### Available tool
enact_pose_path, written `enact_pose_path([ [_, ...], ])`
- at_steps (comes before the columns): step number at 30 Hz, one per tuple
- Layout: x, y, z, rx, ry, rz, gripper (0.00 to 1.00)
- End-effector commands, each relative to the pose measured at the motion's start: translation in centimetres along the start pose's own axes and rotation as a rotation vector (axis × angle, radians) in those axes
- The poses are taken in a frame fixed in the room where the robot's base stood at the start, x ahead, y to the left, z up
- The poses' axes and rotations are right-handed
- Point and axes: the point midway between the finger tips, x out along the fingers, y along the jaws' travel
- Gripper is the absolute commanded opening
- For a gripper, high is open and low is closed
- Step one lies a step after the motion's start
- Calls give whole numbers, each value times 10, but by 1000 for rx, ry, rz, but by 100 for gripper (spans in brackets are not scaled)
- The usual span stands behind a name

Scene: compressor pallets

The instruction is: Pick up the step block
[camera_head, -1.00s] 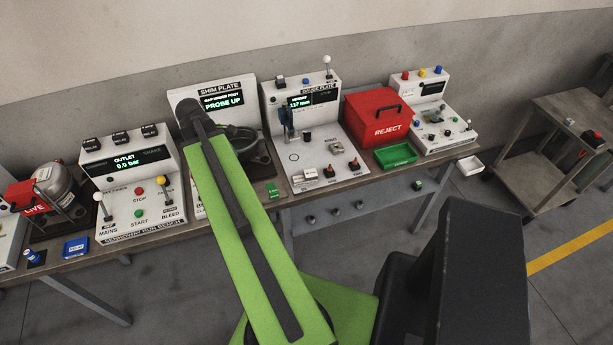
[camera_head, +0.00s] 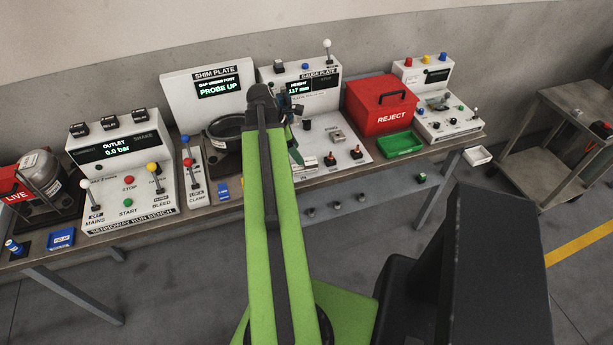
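I cannot clearly pick out a step block. A small grey metal piece (camera_head: 338,135) lies on the gauge plate station (camera_head: 350,152), but I cannot tell whether it is stepped. My green arm rises through the middle of the view and covers the left part of that station. Its dark upper joint stands in front of the gap between the shim plate and gauge plate stations. The gauge plate display reads a height of 117 mm.
Right are a red reject box (camera_head: 376,108), green tray (camera_head: 403,145) and switch panel (camera_head: 434,112). A grey cart (camera_head: 543,145) stands far right. Open floor lies before the bench.

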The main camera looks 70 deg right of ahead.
Motion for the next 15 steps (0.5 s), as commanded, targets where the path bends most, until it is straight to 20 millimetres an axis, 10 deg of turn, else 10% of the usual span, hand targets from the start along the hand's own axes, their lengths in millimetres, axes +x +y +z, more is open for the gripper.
enact_pose_path([
  [15, 61, 1, 3, 4, 0, -1, 62],
])
